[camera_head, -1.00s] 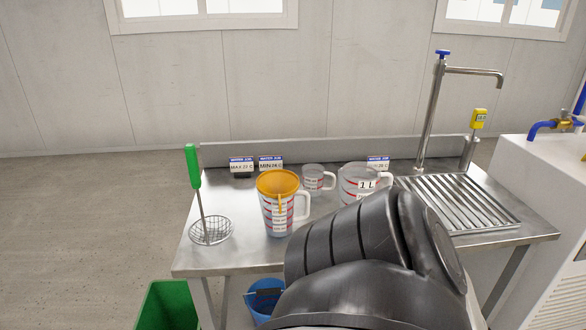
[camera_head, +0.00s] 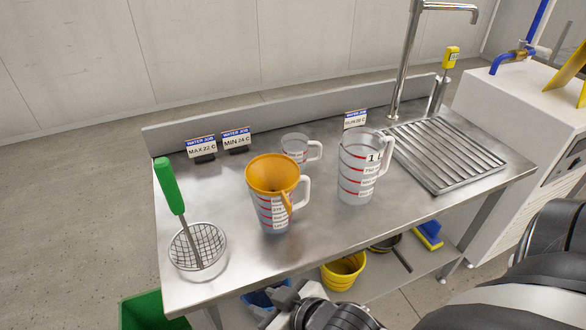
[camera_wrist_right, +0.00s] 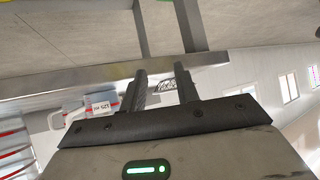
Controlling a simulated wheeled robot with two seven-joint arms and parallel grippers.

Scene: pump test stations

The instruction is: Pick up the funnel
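The orange funnel (camera_head: 272,172) sits in the mouth of a clear measuring jug (camera_head: 273,212) with red marks, left of the table's middle. Its small tab hangs over the jug's rim beside the white handle. My right gripper (camera_head: 285,300) is at the bottom edge of the head view, in front of and below the table's front edge, apart from the funnel. In the right wrist view its two fingers (camera_wrist_right: 161,85) stand apart with nothing between them. I cannot make out the funnel in that view. My left gripper is not in view.
A larger jug (camera_head: 357,172) stands right of the funnel, and a small one (camera_head: 296,148) behind. A green-handled strainer (camera_head: 198,248) is at the table's left end. A tap (camera_head: 408,60) and drain grate (camera_head: 445,155) are at right. A yellow bucket (camera_head: 343,270) is below.

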